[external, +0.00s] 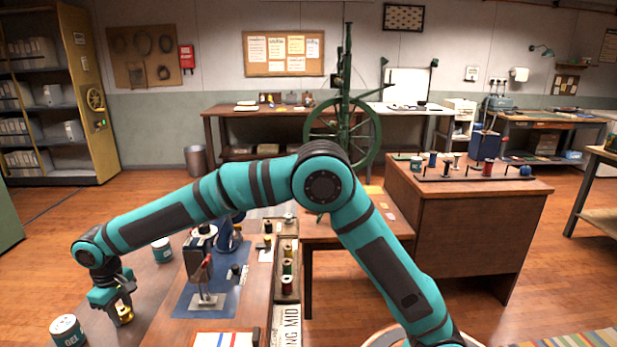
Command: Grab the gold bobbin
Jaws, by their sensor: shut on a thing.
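The gold bobbin (125,314) is a small yellow-gold spool low at the left of the external view, over the brown wooden bench (150,322). My gripper (123,308) points down and is shut on it. The fingers cover part of the bobbin. I cannot tell whether the bobbin touches the bench top or is just above it.
A labelled tin (67,331) stands close to the left of my gripper, and another tin (162,250) stands behind it. A blue mat (193,303) with a small metal device (207,299) lies to the right. A rack (287,292) holds several spools.

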